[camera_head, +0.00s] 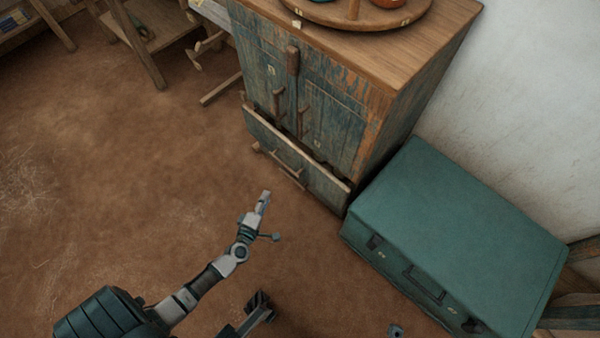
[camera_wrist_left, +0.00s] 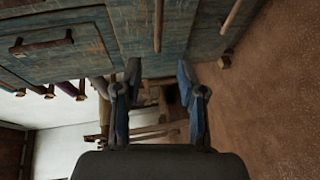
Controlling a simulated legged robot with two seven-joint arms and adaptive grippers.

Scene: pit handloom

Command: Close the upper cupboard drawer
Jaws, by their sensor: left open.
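The worn blue-painted cupboard (camera_head: 340,115) stands at the top centre of the head view and fills the top of the left wrist view (camera_wrist_left: 85,45). A wide drawer (camera_head: 322,178) low on its front is pulled out, with a dark gap behind its front board. I cannot tell from the picture whether a second drawer lies below it. My left gripper (camera_head: 270,217) is open and empty in front of the drawer, apart from it in the head view. In the left wrist view its two fingers (camera_wrist_left: 159,75) are spread towards the cupboard. My right gripper is not clearly recognisable.
A green trunk (camera_head: 460,235) stands close to the right of the cupboard, against the pale wall (camera_head: 530,100). A round wooden tray (camera_head: 335,12) sits on the cupboard top. A wooden stool (camera_head: 155,30) stands at the upper left. The brown floor (camera_head: 110,180) is free at left.

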